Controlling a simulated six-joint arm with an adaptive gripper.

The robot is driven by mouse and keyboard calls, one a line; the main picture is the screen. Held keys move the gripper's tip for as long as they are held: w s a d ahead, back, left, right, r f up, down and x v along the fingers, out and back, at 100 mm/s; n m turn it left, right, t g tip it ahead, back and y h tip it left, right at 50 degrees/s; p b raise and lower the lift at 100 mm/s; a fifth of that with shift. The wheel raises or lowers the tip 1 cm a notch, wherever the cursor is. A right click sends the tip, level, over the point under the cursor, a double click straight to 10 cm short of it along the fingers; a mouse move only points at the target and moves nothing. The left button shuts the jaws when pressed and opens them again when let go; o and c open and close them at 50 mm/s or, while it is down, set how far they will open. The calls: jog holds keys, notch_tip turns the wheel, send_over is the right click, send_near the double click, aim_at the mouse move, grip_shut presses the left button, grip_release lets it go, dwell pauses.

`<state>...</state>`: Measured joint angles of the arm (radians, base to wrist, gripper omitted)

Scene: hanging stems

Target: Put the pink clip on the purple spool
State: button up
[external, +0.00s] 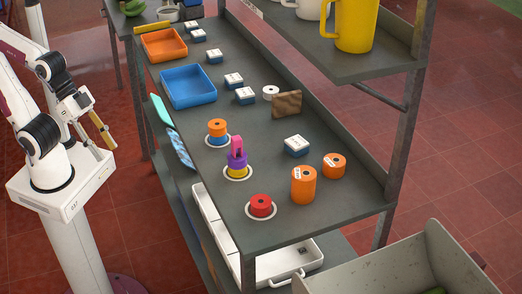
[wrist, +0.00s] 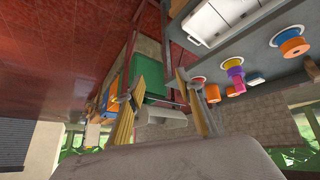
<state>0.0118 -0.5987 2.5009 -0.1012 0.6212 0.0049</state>
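The purple spool (external: 238,160) sits on a yellow spool (external: 237,172) on a white ring on the grey shelf. The pink clip (external: 237,146) stands upright on top of the purple spool and appears to touch it. In the wrist view, which is upside down, the purple spool (wrist: 235,71) and the pink clip (wrist: 238,84) show at the right. My gripper (external: 104,131) hangs left of the shelf, well away from the spools. In the wrist view its two yellow fingers (wrist: 161,80) are spread apart with nothing visibly held between them.
A red spool (external: 261,205) stands in front, and an orange spool (external: 217,126) on a blue one behind. Orange rolls (external: 303,186), white-and-blue boxes (external: 296,145), a blue tray (external: 188,88) and an orange tray (external: 164,45) share the shelf. An upper shelf holds a yellow mug (external: 355,25).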

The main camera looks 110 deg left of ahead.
jog(key=s+a+g, duration=0.1)
jog(key=s+a, duration=0.1)
jog(key=s, duration=0.5)
jog(key=shift+m+g+y, duration=0.3)
jog(key=shift+y, duration=0.1)
jog(key=shift+s, duration=0.1)
dwell(0.7)
